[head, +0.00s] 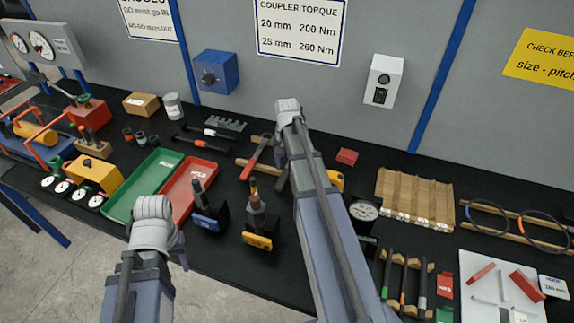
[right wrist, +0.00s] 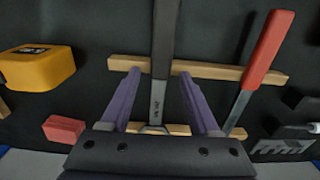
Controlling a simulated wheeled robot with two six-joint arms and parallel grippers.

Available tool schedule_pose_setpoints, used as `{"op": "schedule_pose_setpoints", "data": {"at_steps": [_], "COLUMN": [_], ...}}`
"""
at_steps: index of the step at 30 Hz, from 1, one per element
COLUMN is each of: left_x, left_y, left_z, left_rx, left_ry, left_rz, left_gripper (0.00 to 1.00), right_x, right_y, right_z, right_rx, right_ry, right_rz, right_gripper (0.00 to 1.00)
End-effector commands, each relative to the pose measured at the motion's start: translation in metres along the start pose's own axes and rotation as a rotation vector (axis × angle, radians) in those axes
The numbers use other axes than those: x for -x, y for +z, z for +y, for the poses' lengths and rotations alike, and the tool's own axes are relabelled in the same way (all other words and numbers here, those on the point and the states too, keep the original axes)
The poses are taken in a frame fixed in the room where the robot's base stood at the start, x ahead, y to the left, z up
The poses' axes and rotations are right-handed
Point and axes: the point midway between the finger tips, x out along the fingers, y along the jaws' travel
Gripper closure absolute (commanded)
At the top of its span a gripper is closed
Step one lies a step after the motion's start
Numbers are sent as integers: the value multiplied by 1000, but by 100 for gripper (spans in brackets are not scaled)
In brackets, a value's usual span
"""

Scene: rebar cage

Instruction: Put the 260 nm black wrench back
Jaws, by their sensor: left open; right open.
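The black wrench (right wrist: 165,45) has a dark handle and a grey metal shaft with small lettering, too small to read. It lies across two wooden bars (right wrist: 225,71). My right gripper (right wrist: 158,88) is open, with its purple fingers on either side of the shaft and a gap on each side. In the head view part of the black wrench (head: 282,180) shows beside my right arm, which hides the rest. My left gripper (head: 181,252) is over the table's front edge, empty. A red-handled wrench (right wrist: 268,50) lies beside the black one; it also shows in the head view (head: 256,157).
A yellow case (right wrist: 40,68) and a red block (right wrist: 64,129) lie left of the bars in the wrist view. Green (head: 146,182) and red (head: 181,190) trays lie left of the wrenches in the head view. A grey wall with a torque sign (head: 298,30) stands behind.

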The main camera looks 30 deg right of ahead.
Motion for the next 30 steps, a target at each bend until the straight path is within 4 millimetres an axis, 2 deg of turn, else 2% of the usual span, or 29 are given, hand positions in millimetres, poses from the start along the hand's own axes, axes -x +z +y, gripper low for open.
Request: {"op": "schedule_pose_setpoints", "data": {"at_steps": [8, 14, 30], "left_x": [3, 17, 96], "left_y": [0, 1, 6], "left_z": [0, -2, -9], "left_rx": [0, 0, -2], "left_ry": [0, 0, 0], "left_rz": [0, 0, 0], "left_gripper": [50, 50, 50], "right_x": [3, 17, 97], "right_y": [0, 0, 0], "right_z": [0, 0, 0], "right_rx": [0, 0, 0], "right_ry": [0, 0, 0], "right_rz": [0, 0, 0], "right_gripper": [38, 38, 38]}}
